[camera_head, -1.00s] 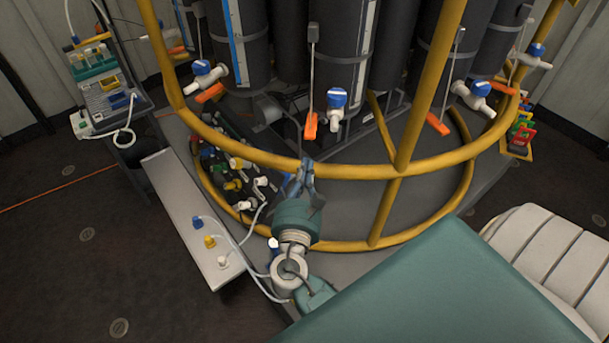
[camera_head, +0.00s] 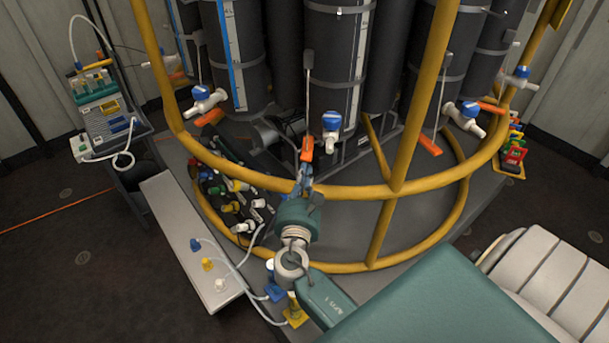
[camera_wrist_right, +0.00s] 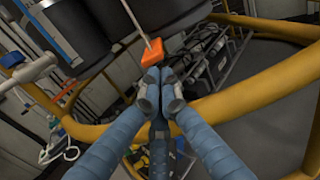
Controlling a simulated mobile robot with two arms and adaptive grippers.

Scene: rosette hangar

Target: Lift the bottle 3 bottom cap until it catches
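An orange tab (camera_head: 306,149) hangs on a thin rod at the foot of a dark bottle (camera_head: 337,60), beside a blue and white valve (camera_head: 330,132). No label shows that this is bottle 3, and I cannot make out a separate bottom cap. My right gripper (camera_head: 304,171) is just below the tab, inside the yellow frame. In the right wrist view the orange tab (camera_wrist_right: 152,52) is just beyond the fingertips (camera_wrist_right: 160,77). The fingers are drawn close together; contact with the tab cannot be told. My left gripper is out of view.
The yellow rail (camera_head: 390,191) passes close around my right gripper. A pale bench (camera_head: 190,240) with hoses is at the lower left. Fittings (camera_head: 235,195) lie inside the frame. Other orange tabs (camera_head: 428,145) hang by neighbouring bottles.

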